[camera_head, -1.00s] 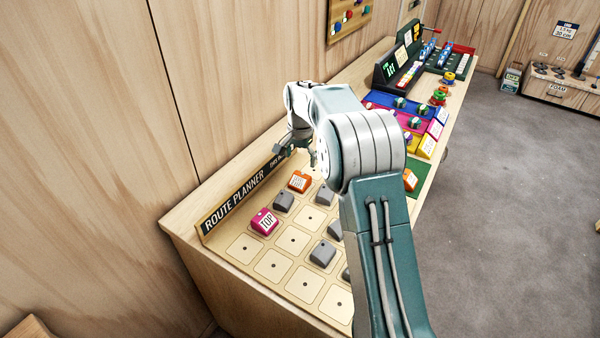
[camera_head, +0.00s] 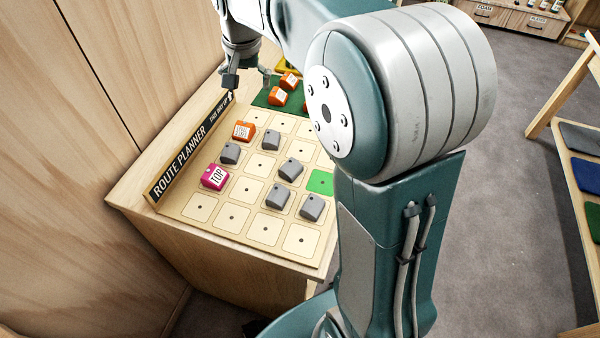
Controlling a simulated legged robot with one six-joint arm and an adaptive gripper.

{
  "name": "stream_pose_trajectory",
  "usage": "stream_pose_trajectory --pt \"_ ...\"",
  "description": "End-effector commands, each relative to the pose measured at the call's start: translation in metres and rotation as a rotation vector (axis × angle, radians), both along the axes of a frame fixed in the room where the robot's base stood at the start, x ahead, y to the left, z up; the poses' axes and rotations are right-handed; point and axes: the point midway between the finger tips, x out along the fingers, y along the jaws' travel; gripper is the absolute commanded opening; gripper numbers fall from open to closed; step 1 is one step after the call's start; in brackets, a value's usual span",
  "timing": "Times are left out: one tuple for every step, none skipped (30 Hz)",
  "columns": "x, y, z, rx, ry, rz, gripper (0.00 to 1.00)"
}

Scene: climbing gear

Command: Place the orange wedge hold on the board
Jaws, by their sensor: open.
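The route planner board (camera_head: 246,223) is a pale grid of square cells with a dot in each. One orange hold (camera_head: 243,131) with a white label sits on its far left part. Two more orange holds, one farther back (camera_head: 289,80) and one nearer (camera_head: 278,97), lie on a green mat (camera_head: 262,98) beyond the board. I cannot tell which orange hold is the wedge. One cell is bright green (camera_head: 320,183). My gripper (camera_head: 248,82) is open and empty, its fingers pointing down above the board's far end, left of the mat's holds.
A pink TOP hold (camera_head: 214,177) and several grey holds (camera_head: 291,170) occupy other cells. The ROUTE PLANNER sign (camera_head: 182,158) stands along the board's left edge. My arm hides part of the table at the right. The board's near cells are bare.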

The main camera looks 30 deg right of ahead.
Motion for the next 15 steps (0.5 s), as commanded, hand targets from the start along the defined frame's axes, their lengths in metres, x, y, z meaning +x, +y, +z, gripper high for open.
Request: stream_pose_trajectory --pt "-0.015 0.000 0.009 -0.004 -0.021 0.025 1.00" --pt "-0.023 0.000 0.012 -0.008 -0.030 0.039 1.00" --pt "-0.034 0.001 0.016 -0.012 -0.042 0.059 1.00" --pt "-0.042 0.001 0.019 -0.015 -0.051 0.075 1.00" --pt "-0.050 0.001 0.021 -0.019 -0.061 0.089 1.00" --pt "-0.061 0.001 0.024 -0.024 -0.074 0.110 1.00" --pt "-0.070 0.001 0.025 -0.028 -0.082 0.123 1.00" --pt "-0.078 0.001 0.027 -0.032 -0.091 0.139 1.00" --pt "-0.089 0.001 0.029 -0.037 -0.106 0.158 1.00" --pt "-0.098 0.001 0.030 -0.041 -0.114 0.174 1.00" --pt "-0.106 0.001 0.030 -0.046 -0.123 0.187 1.00" --pt "-0.117 0.001 0.031 -0.052 -0.137 0.207 1.00" --pt "-0.125 0.001 0.031 -0.057 -0.147 0.222 1.00" --pt "-0.134 0.001 0.031 -0.061 -0.156 0.237 1.00" --pt "-0.145 0.001 0.030 -0.068 -0.168 0.256 1.00"
